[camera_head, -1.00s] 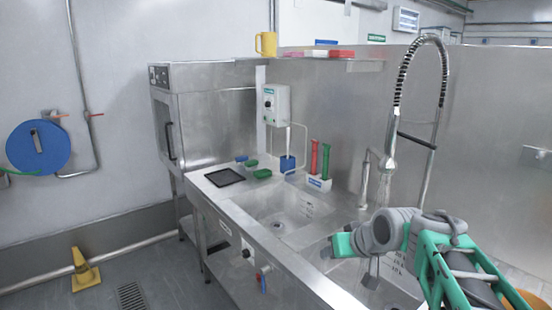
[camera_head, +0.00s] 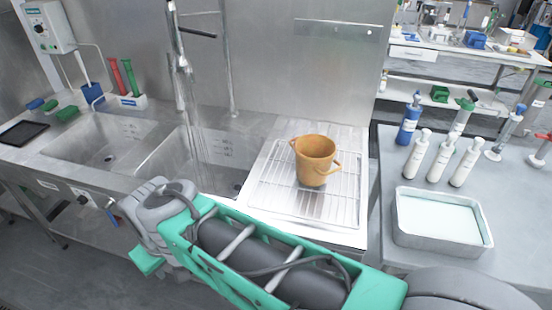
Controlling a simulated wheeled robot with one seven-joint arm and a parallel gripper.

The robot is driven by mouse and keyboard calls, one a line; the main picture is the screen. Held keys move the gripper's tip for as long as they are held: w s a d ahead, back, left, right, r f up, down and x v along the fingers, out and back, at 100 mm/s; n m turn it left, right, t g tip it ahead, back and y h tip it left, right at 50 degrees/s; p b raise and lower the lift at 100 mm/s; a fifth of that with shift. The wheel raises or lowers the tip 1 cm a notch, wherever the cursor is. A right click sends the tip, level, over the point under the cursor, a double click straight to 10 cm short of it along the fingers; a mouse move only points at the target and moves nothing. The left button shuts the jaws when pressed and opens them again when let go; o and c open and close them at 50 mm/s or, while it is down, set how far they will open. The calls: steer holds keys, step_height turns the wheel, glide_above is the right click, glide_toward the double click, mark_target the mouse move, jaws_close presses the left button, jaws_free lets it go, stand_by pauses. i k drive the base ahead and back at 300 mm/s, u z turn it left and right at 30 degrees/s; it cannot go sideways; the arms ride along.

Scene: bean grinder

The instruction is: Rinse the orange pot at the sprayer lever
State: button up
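The orange pot (camera_head: 315,160) stands upright on a wire rack (camera_head: 272,193) over the drainboard right of the sinks. It has small side handles and looks apart from my arm. The sprayer (camera_head: 181,85) hangs over the right sink basin (camera_head: 165,160), and water streams down from it. A dark bar juts from the sprayer's pipe; I cannot tell whether it is the lever. My gripper (camera_head: 138,245) is at the lower left end of my green and grey arm, in front of the sink counter, left of the pot. Its fingers are mostly hidden, so its opening does not show.
A left basin (camera_head: 95,142) lies beside the right one. Red and green brushes (camera_head: 122,76) stand behind the basins. On the right, a grey table holds a metal tray (camera_head: 440,218) and several bottles (camera_head: 442,158). The rack around the pot is clear.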

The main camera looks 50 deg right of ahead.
mark_target(186, 30)
steer(key=u, duration=1.45)
steer(key=i, duration=1)
steer(key=z, duration=3.55)
steer(key=i, duration=0.5)
steer(key=z, duration=0.05)
